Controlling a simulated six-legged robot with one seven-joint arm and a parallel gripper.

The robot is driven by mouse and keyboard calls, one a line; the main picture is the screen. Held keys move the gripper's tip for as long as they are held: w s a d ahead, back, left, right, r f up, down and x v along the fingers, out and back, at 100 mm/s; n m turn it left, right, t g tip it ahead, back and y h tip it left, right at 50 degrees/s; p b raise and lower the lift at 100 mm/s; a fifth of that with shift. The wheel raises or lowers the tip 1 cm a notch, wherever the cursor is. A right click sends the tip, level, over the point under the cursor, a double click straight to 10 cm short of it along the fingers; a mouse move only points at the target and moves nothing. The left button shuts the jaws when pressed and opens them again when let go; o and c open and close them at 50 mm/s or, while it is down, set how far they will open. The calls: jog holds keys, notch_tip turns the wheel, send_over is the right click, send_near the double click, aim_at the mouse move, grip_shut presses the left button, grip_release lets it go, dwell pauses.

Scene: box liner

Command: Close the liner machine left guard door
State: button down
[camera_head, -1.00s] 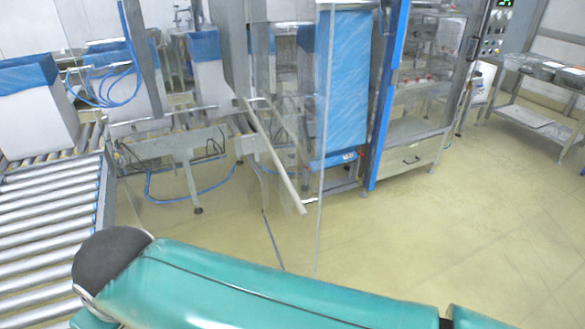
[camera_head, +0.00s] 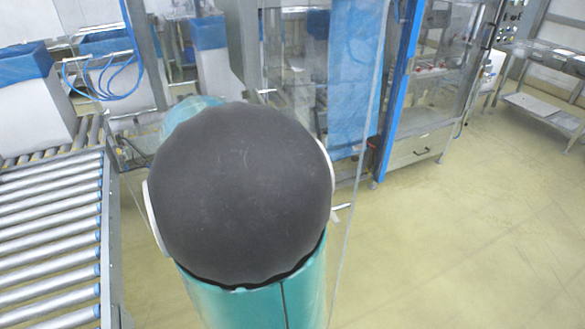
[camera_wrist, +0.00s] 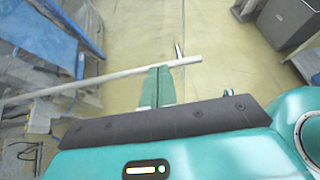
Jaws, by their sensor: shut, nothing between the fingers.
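The left guard door (camera_head: 357,185) is a clear panel with a thin upright edge, standing swung out from the liner machine. My arm hides much of it in the head view. A pale bar, probably of this door, crosses the wrist view (camera_wrist: 95,83). Its end shows just right of my arm in the head view (camera_head: 344,207). My gripper (camera_wrist: 157,70) is shut and empty, with its fingertips at the bar near its right end. I cannot tell whether they touch it. The gripper is hidden behind my arm in the head view.
A roller conveyor (camera_head: 50,215) with blue-lined boxes (camera_head: 35,105) runs along the left. A blue post (camera_head: 400,95) and a clear-fronted cabinet (camera_head: 430,85) stand right of the door. A metal table (camera_head: 545,70) is at the far right. The floor (camera_head: 470,230) at right is clear.

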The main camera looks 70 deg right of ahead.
jog(key=s+r+x, duration=0.1)
jog(key=x, duration=1.2)
jog(key=shift+d+r, duration=0.3)
jog(key=shift+r, duration=0.05)
